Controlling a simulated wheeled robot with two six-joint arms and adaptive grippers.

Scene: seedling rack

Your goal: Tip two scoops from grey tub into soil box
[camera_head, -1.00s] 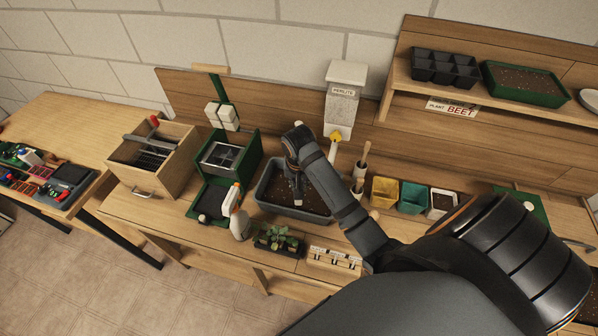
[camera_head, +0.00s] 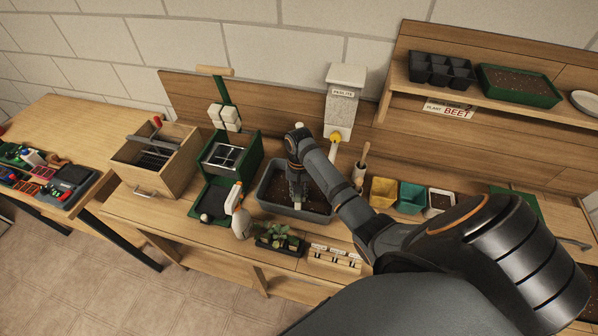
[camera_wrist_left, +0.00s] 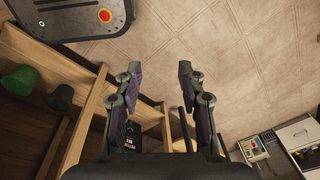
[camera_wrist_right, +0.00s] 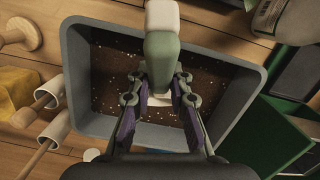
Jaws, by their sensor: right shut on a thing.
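The grey tub (camera_head: 262,195) stands on the bench and holds dark soil with pale specks; its rim (camera_wrist_right: 240,95) also shows in the right wrist view. My right gripper (camera_head: 297,190) is down over this tub. In the right wrist view, my right gripper (camera_wrist_right: 155,88) is shut on a pale green handle (camera_wrist_right: 161,60), with a whitish part below it over the soil. Whether this part touches or carries soil, I cannot tell. Which thing is the soil box is unclear. My left gripper (camera_wrist_left: 157,85) is open and empty above the floor.
A green press-like box (camera_head: 252,160) and a white spray bottle (camera_head: 238,212) stand left of the tub. A perlite dispenser (camera_head: 345,105) rises behind it. Small seedlings (camera_head: 280,238) stand in front.

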